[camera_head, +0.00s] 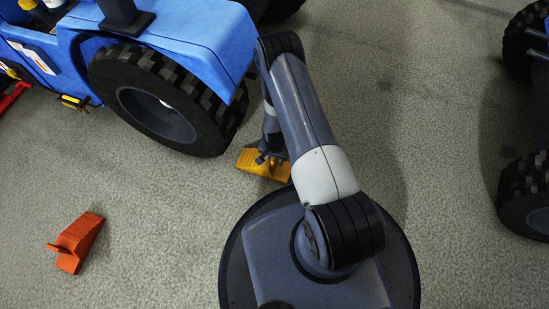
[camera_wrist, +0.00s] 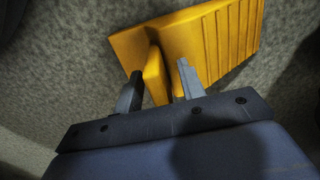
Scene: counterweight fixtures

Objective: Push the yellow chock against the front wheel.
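The yellow chock (camera_head: 251,161) lies on the floor near the lower right of the front wheel (camera_head: 157,114) of the blue tractor. A narrow strip of floor seems to show between chock and tyre. My gripper (camera_head: 267,159) is down at the chock, partly hiding it. In the wrist view the chock (camera_wrist: 217,42) shows its ribbed slope to the right and an upright yellow plate at its near side. My gripper's two fingers (camera_wrist: 159,86) stand apart, one on each side of that plate. A gap seems to show at the right finger. The wheel is not clearly visible there.
An orange chock (camera_head: 77,242) lies on the floor at the lower left, well apart. Another dark-wheeled vehicle (camera_head: 527,195) stands at the right edge. The grey floor (camera_head: 430,110) between it and my arm is clear.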

